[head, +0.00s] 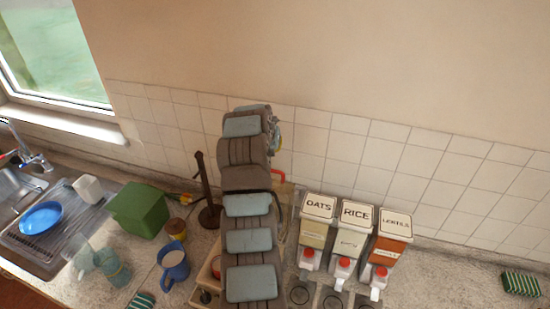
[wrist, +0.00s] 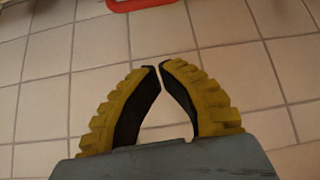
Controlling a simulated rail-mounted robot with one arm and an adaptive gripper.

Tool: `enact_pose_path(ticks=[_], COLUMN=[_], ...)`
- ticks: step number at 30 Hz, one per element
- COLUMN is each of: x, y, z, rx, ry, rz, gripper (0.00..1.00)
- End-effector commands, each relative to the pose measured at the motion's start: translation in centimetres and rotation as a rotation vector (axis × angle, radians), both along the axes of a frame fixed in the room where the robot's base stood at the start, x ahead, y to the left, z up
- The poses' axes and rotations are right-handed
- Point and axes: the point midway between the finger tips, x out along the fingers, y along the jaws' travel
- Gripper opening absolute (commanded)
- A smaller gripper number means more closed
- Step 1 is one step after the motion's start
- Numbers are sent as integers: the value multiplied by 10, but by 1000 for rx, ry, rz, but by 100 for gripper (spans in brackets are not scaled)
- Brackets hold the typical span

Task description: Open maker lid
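No maker lid can be made out for certain. A pale appliance (head: 207,277), possibly the maker, stands on the counter and is mostly hidden behind my arm. A red handle-like part (head: 279,172) shows just right of my arm; what it belongs to is hidden. A red rounded piece (wrist: 140,3) is cut off at the top of the wrist view, beyond my fingertips and apart from them. My gripper (wrist: 160,66) has yellow ribbed fingers with black pads. Its tips almost meet, with a thin gap, and nothing is between them. It faces wall tiles.
Oats, rice and lentils dispensers (head: 352,239) stand right of my arm. A blue mug (head: 174,264), green box (head: 139,209), brown-lidded jar (head: 176,228) and dark stand (head: 208,190) are left. The tiled wall (head: 445,180) is close behind. The right counter is mostly clear.

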Motion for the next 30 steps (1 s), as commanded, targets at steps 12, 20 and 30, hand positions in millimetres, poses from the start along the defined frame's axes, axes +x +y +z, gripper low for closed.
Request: enact_pose_path(ticks=[12,20,30], x=[-6,8,25], y=[-12,-17,-22], z=[-14,-33,-50], rx=[23,23,24], ry=[-16,-14,-21], rz=[-110,-110,-108], gripper=[0,0,0])
